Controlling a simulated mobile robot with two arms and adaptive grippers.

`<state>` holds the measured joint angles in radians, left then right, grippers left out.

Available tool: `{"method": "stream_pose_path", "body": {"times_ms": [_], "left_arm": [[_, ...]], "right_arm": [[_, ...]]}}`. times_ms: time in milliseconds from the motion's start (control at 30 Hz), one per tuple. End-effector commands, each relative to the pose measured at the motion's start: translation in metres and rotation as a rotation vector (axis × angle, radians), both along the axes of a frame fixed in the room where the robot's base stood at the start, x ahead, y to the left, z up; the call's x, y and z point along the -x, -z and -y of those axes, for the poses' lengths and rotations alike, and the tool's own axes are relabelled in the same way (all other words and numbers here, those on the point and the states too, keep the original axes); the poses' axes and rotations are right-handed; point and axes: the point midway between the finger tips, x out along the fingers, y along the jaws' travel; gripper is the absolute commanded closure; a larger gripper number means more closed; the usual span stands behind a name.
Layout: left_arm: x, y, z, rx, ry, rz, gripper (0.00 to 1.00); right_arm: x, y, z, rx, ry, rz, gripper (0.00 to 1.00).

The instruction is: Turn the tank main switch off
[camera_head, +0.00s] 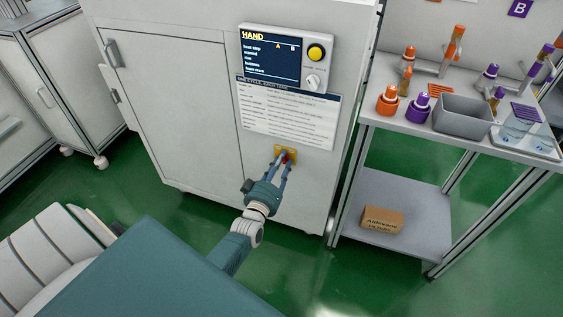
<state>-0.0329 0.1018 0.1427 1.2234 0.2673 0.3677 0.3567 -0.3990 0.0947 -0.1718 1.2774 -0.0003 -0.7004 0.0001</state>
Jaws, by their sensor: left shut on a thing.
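The main switch (291,151) is a yellow plate with a red part, low on the front of the white cabinet (190,107). My left gripper (286,157) is at the switch, its fingers shut on the red part, which they largely hide. I cannot tell the switch's exact turn position. Above it on the cabinet is a panel (272,83) with a dark screen reading HAND, a yellow button (316,52) and a white knob (312,82). My right gripper is not in the view.
A printed sheet (287,113) is on the cabinet above the switch. To the right stands a table (395,122) with orange and purple bottles, a grey bin (464,117) and a clear container (522,122). A cardboard box (382,220) lies on its lower shelf. Green floor is open in front.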

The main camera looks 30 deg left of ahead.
Motion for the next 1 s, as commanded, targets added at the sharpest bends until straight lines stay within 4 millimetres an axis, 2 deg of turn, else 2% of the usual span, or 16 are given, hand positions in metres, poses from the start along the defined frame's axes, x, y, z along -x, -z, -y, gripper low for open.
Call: {"method": "stream_pose_path", "body": {"times_ms": [533,567,633,1000], "left_arm": [[0.0005,0.0008,-0.0001,0.023,0.000,0.004,0.99],[0.0005,0.0008,-0.0001,0.023,0.000,0.004,0.69],[0.0005,0.0008,-0.0001,0.023,0.000,0.004,0.55],[0.0049,0.0013,0.0011,0.023,0.000,0.003,0.54]], "right_arm": [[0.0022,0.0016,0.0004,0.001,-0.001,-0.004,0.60],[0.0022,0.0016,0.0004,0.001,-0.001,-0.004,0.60],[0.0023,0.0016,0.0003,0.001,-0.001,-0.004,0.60],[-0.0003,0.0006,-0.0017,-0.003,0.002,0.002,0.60]]}}
